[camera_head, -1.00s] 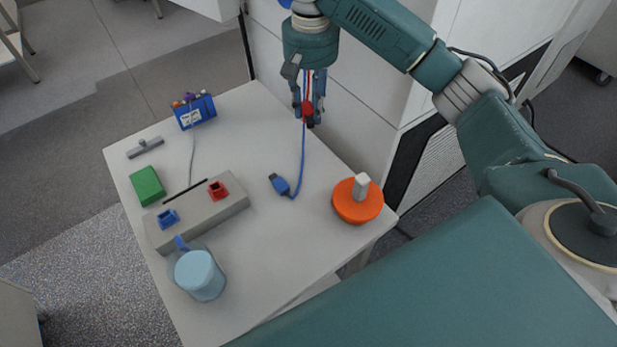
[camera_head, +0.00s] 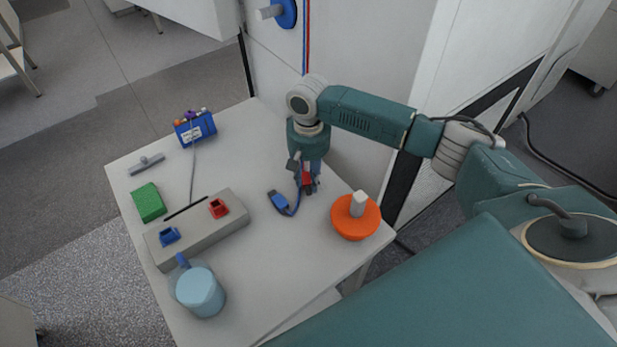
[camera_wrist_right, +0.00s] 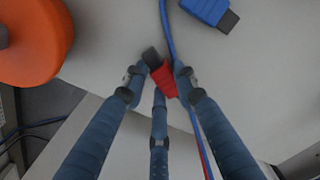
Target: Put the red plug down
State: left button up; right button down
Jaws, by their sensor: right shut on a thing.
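The red plug (camera_head: 307,181) is between the fingers of my right gripper (camera_head: 306,186), low over the right part of the white table (camera_head: 262,250). The right wrist view shows the red plug (camera_wrist_right: 165,80) with its dark end between the fingertips of my right gripper (camera_wrist_right: 160,82), which is shut on it. I cannot tell whether the plug touches the table. A blue plug (camera_head: 279,202) lies on the table just left of the gripper; it also shows in the right wrist view (camera_wrist_right: 208,10). My left gripper is not in view.
An orange disc with a pale knob (camera_head: 356,218) stands right of the gripper. A grey block with red and blue sockets (camera_head: 198,229), a light-blue mug (camera_head: 201,291), a green block (camera_head: 149,203) and a blue battery pack (camera_head: 195,128) stand farther left. Table room around the blue plug is clear.

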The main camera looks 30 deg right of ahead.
aim_at(307, 178)
jog(key=shift+f, duration=0.6)
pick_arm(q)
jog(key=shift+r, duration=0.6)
pick_arm(e)
jog(key=c, duration=1.4)
grip_release()
jog(key=shift+f+b, duration=0.2)
jog(key=shift+b, duration=0.15)
jog(key=shift+f+b, duration=0.2)
jog(key=shift+b, duration=0.35)
jog(key=r, duration=0.3)
jog(key=r+b, duration=0.1)
jog(key=r, duration=0.6)
jog(key=shift+w, duration=0.4)
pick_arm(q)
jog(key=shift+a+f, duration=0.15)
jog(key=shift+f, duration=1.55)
pick_arm(e)
jog(key=shift+r, duration=0.65)
